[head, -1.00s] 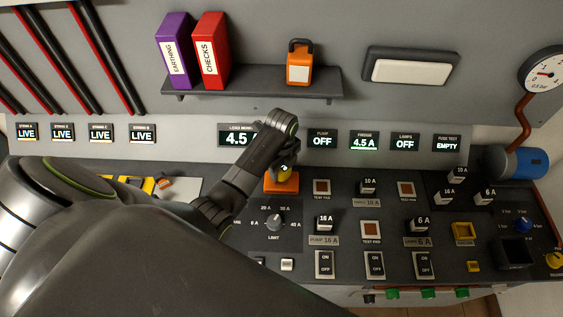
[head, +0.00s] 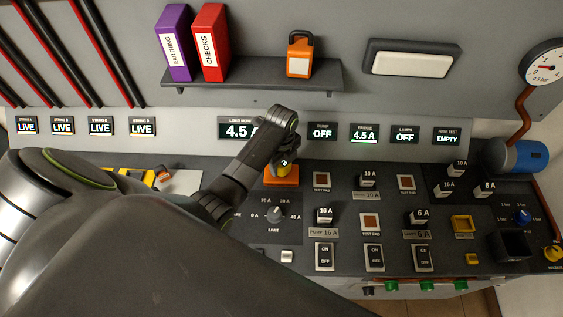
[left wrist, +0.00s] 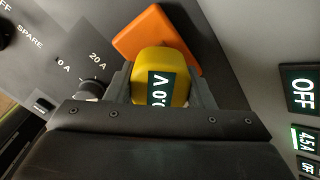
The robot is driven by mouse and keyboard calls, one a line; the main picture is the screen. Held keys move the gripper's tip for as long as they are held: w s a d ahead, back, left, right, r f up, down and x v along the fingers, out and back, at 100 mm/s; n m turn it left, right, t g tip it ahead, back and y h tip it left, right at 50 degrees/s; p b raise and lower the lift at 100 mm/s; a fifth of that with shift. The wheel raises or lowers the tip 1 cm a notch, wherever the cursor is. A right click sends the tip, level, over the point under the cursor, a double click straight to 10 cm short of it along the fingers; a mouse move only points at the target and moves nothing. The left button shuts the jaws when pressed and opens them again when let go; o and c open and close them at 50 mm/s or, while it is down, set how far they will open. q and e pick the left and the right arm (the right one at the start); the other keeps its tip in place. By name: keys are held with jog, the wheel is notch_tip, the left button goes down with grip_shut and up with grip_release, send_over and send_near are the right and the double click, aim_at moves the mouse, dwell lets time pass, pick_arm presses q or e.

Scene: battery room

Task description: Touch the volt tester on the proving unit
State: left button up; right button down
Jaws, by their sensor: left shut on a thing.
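The volt tester is a small yellow block (left wrist: 146,90) with a dark display, turned in the left wrist view; a V and a zero are legible on it. My left gripper (head: 284,161) is shut on the tester, its fingers on both sides of it in the left wrist view. The proving unit is an orange block (head: 281,180) on the dark desk, directly below the gripper in the head view. It also shows just beyond the tester in the left wrist view (left wrist: 150,33). Whether the tester's tip touches it is hidden. My right gripper is out of view.
A limit dial (head: 275,212) and several breakers and switches stand close around on the desk. A shelf (head: 235,88) with a purple binder (head: 174,45), a red binder (head: 209,45) and an orange padlock (head: 300,60) is on the wall above.

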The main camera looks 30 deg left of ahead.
pick_arm(q)
jog(key=shift+f, duration=0.5)
jog(key=shift+f, duration=0.1)
dwell(1.7)
notch_tip(320, 180, up, 2)
jog(key=shift+r, duration=2.6)
